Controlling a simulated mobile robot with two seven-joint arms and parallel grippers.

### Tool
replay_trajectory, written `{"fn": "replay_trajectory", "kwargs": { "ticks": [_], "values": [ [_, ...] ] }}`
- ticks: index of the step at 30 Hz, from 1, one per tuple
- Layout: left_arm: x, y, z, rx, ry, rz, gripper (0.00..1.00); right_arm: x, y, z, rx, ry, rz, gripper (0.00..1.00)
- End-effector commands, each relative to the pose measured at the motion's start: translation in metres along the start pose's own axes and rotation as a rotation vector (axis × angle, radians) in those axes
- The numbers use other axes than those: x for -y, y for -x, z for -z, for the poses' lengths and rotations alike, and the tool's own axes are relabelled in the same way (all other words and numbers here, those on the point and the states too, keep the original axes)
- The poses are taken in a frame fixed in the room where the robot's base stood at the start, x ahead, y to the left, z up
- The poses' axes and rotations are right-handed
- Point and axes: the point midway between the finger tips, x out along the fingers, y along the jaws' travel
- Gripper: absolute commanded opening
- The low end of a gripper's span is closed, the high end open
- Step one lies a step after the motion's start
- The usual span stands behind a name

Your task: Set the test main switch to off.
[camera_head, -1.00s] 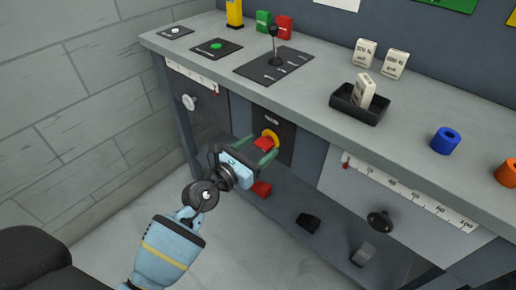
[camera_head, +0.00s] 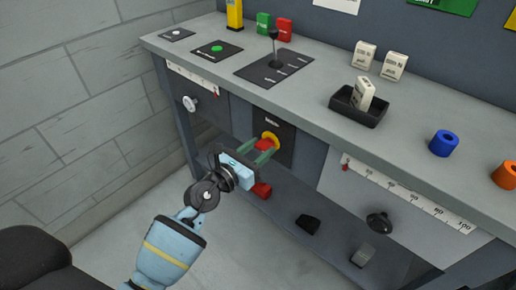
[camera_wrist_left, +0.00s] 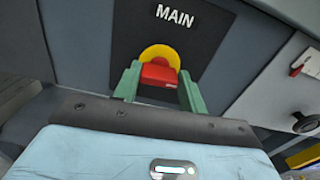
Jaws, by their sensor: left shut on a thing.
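The main switch is a red handle (camera_wrist_left: 158,73) on a yellow disc (camera_wrist_left: 161,54), set in a dark panel (camera_wrist_left: 205,45) lettered MAIN. In the head view the yellow disc (camera_head: 271,138) and panel (camera_head: 285,142) are on the bench front, below the top. My left gripper (camera_head: 263,147) is shut on the red handle, with a green finger on either side of it in the left wrist view (camera_wrist_left: 158,82). The handle is mostly hidden by the fingers in the head view. My right gripper is not in view.
The bench top (camera_head: 310,115) above carries a lever plate (camera_head: 255,68), a black tray (camera_head: 358,112) with a white block, and blue (camera_head: 444,143) and orange (camera_head: 507,174) rings. A scale with a black knob (camera_head: 379,220) is to the right. A lower shelf holds red and black pieces (camera_head: 308,223).

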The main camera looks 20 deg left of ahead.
Motion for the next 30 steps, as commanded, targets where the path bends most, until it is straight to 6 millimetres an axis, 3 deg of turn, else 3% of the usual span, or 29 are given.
{"fn": "replay_trajectory", "kwargs": {
  "ticks": [8, 30],
  "values": [
    [-0.001, 0.000, -0.003, -0.001, 0.199, -0.001, 0.19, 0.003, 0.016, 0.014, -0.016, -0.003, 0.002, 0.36],
    [-0.004, 0.000, 0.000, 0.001, 0.901, -0.002, 0.19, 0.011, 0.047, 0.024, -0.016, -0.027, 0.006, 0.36]
  ]
}}
